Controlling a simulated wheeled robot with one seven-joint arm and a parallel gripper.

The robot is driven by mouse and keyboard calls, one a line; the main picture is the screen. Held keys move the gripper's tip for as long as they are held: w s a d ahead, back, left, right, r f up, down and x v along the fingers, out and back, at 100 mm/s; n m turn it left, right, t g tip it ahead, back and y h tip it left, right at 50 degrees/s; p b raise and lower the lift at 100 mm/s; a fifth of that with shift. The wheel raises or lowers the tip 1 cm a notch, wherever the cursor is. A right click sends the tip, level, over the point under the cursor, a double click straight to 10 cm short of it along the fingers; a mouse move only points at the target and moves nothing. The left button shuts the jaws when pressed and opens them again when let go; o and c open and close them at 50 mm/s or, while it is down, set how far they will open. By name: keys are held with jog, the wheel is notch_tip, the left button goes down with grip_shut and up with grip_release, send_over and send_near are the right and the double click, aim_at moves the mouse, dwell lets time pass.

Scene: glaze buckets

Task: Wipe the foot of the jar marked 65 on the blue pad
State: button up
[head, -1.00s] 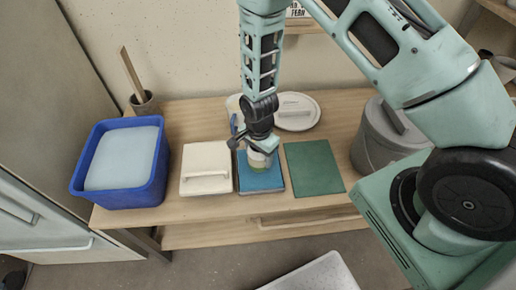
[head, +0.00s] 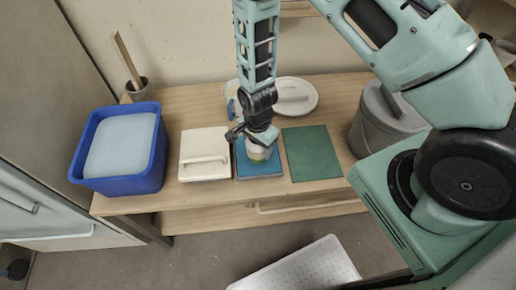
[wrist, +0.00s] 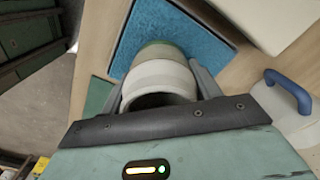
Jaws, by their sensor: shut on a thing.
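My gripper (head: 262,143) is shut on a small pale jar (head: 257,154) with a greenish band. The jar is over the blue pad (head: 260,170) on the bench. In the wrist view the jar (wrist: 160,78) sits between the two fingers (wrist: 161,88), its open dark mouth toward the camera and its green-banded end toward the blue pad (wrist: 198,38). I cannot tell whether its foot touches the pad. No number on the jar can be read.
A green pad (head: 312,153) lies right of the blue pad, a cream lidded box (head: 204,145) left of it. A blue bucket (head: 125,188) of pale liquid stands far left, a grey lidded bucket (head: 372,132) right. A round white lid (head: 297,88) lies behind.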

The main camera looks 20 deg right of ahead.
jog(key=shift+w+d, duration=0.3)
jog(key=shift+w, duration=0.5)
jog(key=shift+w+d, duration=0.25)
jog(key=shift+w, duration=0.6)
jog(key=shift+w+d, duration=0.3)
jog(key=shift+w, duration=0.5)
jog(key=shift+s+a, duration=0.4)
jog(key=shift+s, duration=0.7)
jog(key=shift+s+a, duration=0.35)
jog(key=shift+s, duration=0.8)
jog(key=shift+s+a, duration=0.4)
jog(key=shift+s, duration=0.7)
jog(key=shift+r, duration=0.1)
notch_tip(320, 180, up, 7)
jog(key=p, duration=0.6)
